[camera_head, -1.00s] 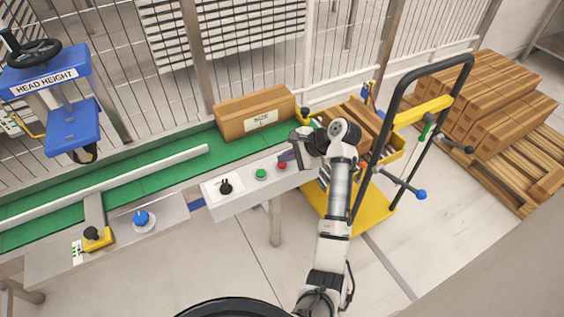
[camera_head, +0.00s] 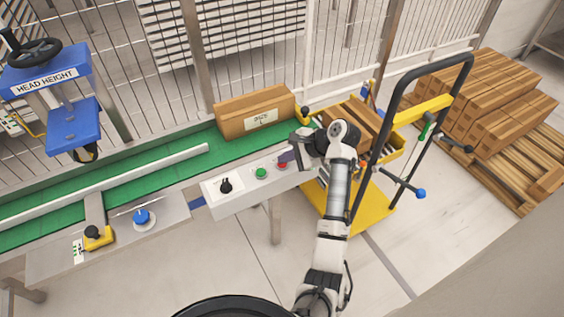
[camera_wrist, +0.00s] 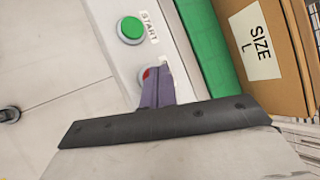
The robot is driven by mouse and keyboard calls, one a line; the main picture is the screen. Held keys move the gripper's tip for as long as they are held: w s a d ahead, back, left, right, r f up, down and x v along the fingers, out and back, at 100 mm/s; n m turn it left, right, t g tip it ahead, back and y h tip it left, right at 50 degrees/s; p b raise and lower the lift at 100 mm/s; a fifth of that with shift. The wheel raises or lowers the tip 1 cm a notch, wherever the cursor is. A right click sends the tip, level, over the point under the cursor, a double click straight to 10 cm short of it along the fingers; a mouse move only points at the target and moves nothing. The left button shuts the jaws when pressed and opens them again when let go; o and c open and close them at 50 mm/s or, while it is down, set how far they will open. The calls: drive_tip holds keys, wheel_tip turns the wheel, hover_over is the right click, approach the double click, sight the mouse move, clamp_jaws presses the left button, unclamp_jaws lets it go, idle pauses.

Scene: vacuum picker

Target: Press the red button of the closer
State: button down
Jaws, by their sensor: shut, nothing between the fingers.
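The red button (camera_head: 282,164) is on the white control panel (camera_head: 240,197) along the front of the conveyor. My gripper (camera_head: 286,157) is at the panel's right end, its fingertips right by the red button. In the wrist view my shut, empty gripper (camera_wrist: 157,88) covers most of the red button (camera_wrist: 147,73), leaving only a red sliver beside the fingers. I cannot tell whether the tips touch it. The green START button (camera_head: 261,173) is just left of the red one; it also shows in the wrist view (camera_wrist: 131,29).
A black knob (camera_head: 225,186) is at the panel's left. A cardboard box (camera_head: 250,110) marked SIZE L stands on the green belt (camera_head: 160,165) behind the panel. A yellow cart (camera_head: 375,205) with a black handle stands right of my arm.

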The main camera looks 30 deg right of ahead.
sight(286, 164)
drive_tip(key=shift+r, duration=0.15)
drive_tip(key=shift+r+p, duration=0.65)
drive_tip(key=shift+p, duration=0.6)
wheel_tip(286, 164, up, 5)
drive_tip(key=p, duration=0.6)
drive_tip(key=shift+f, duration=0.1)
